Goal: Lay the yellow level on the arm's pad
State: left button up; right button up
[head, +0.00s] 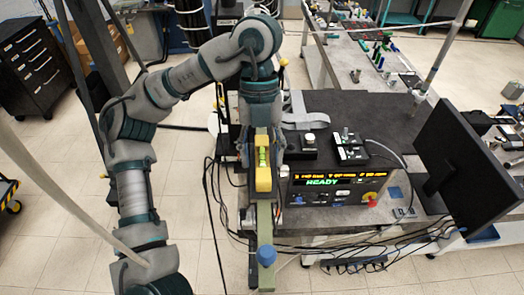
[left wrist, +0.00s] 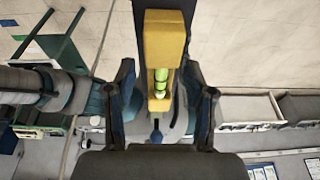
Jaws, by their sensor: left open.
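The yellow level (head: 263,178), with a green vial in its middle, lies lengthwise in the head view, at the near end of my left arm. It also shows in the left wrist view (left wrist: 162,40). My left gripper (head: 261,150) is open, with one finger on each side of the level. In the left wrist view the gripper (left wrist: 162,95) shows gaps between both fingers and the level. An olive-green bar (head: 265,225) with a blue knob extends below the level. I cannot tell which surface is the pad, or whether the level rests fully on it. My right gripper is out of view.
A black monitor (head: 465,155) is further right. Loose cables hang around the bar and table front. Open tiled floor (head: 45,200) lies left.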

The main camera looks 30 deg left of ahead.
aim_at(261, 146)
pick_arm(q)
jog(key=shift+v, duration=3.75)
